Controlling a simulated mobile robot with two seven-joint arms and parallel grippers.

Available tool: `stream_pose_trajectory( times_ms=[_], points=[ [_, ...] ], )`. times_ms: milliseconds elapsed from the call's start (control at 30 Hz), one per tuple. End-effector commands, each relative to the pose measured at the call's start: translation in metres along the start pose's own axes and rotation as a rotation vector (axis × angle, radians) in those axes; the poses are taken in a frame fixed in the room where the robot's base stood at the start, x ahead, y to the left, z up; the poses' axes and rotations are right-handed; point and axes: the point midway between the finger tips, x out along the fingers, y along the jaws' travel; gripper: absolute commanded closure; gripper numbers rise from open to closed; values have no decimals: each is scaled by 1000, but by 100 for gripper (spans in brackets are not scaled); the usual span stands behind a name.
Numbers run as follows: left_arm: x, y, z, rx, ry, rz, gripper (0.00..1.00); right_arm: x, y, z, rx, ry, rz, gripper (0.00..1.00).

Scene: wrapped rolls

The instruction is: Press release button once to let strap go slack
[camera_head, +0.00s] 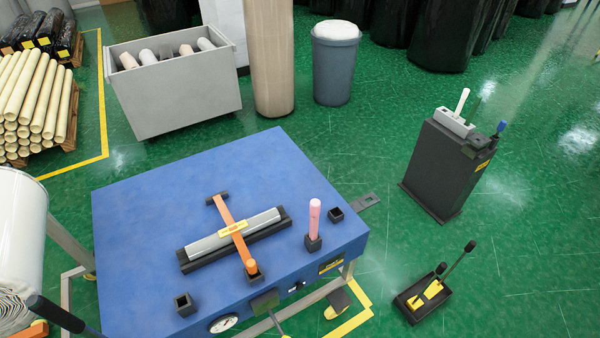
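An orange strap (226,212) runs across a silver-grey bar (208,243) that lies in a black cradle (188,262) on the blue table (140,225). The strap looks straight from a dark fitting (217,199) at its far end to a black block (253,275) near the table's front edge. A yellow label (233,228) sits where it crosses the bar. On the front face a small dark control (297,286) shows beside a round gauge (224,323); I cannot tell which part is the release button. Neither of my grippers is in view.
A dark lever box (425,297) and a black stand (445,168) are on the green floor at right. Floor between them is clear.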

Motion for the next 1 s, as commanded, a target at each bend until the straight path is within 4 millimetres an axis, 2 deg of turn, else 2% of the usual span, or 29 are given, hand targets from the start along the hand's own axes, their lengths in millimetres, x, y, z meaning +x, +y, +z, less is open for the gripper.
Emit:
stream_pose_trajectory(
  times_ms=[33,333,1000],
  points=[
    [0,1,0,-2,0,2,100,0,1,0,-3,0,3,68],
    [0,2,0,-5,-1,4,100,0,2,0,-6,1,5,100],
    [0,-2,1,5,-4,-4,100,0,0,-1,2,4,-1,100]
  ],
)
